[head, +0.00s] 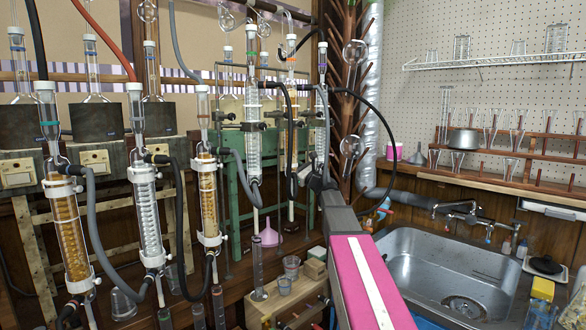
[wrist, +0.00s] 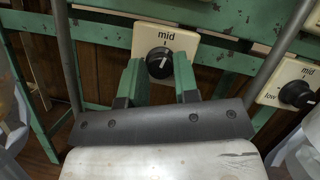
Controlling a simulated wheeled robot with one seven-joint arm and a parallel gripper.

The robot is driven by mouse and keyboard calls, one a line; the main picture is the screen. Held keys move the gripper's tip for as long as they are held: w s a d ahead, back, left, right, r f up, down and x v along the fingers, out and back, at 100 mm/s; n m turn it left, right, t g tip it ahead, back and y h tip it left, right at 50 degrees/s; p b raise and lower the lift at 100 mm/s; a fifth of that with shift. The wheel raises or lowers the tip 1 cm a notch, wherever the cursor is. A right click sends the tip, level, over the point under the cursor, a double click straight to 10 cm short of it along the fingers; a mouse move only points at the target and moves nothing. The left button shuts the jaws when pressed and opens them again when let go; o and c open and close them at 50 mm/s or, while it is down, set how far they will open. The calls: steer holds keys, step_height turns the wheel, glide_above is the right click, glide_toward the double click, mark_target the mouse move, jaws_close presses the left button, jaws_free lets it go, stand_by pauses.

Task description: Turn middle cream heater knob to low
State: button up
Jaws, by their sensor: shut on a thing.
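In the wrist view a cream heater plate (wrist: 183,42) is fixed to a green frame, with "mid" printed at its top. Its black round knob (wrist: 159,61) has a pale pointer line that looks close to upright, leaning slightly right. My gripper (wrist: 159,69) is shut on this knob, one green finger on each side. The fingers and wrist hide the lower part of the plate, so its other labels do not show. In the head view my gripper and this knob cannot be made out behind the glassware and my own arm.
A second cream plate (wrist: 292,78) with a black knob, "mid" and "low" is at the right of the wrist view. In the head view, glass condensers (head: 146,215) and hoses crowd the left and centre. A steel sink (head: 440,262) is at the right.

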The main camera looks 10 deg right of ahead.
steer(key=shift+n, duration=0.4)
steer(key=o, duration=0.9)
steer(key=shift+m, duration=0.4)
